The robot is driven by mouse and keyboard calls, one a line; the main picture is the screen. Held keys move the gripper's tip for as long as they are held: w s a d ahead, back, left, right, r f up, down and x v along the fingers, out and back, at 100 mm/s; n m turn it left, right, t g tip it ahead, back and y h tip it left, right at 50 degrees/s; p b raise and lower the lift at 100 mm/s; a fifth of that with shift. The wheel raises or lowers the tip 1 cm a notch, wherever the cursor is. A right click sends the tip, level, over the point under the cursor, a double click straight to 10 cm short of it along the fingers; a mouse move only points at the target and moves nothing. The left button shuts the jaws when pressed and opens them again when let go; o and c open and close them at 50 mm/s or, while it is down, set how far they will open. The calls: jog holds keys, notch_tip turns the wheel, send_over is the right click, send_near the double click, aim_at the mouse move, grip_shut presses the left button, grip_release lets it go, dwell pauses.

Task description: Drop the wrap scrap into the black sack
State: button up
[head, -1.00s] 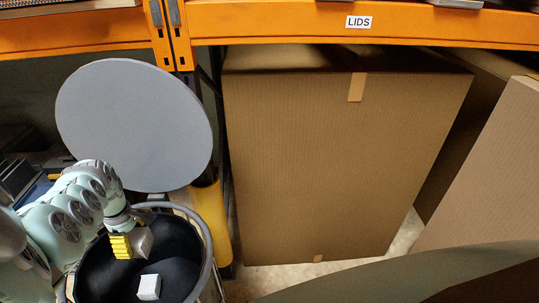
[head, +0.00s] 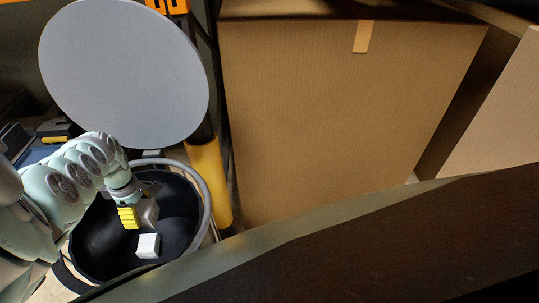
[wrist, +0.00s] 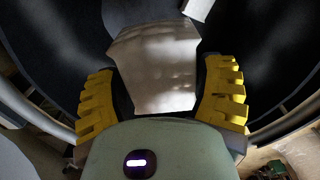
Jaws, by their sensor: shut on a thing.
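My gripper (wrist: 160,95) has its yellow fingers on either side of a pale grey wrap scrap (wrist: 153,62) and is shut on it. In the head view my gripper (head: 138,217) hangs inside the mouth of the black sack (head: 95,238), with the scrap (head: 148,211) on its right side. The sack is open and held in a round grey rim. A small white block-like piece (head: 148,245) lies inside the sack, and its edge shows at the top of the wrist view (wrist: 197,8).
A round grey lid (head: 125,72) stands raised behind the sack. A yellow post (head: 209,182) is close to the sack's right. A large cardboard box (head: 340,100) stands further right. A dark, broad edge (head: 400,245) crosses the lower right foreground.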

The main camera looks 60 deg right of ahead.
aim_at(137, 207)
jog(key=o, duration=0.9)
jog(key=shift+r, duration=0.15)
jog(key=shift+r, duration=5.95)
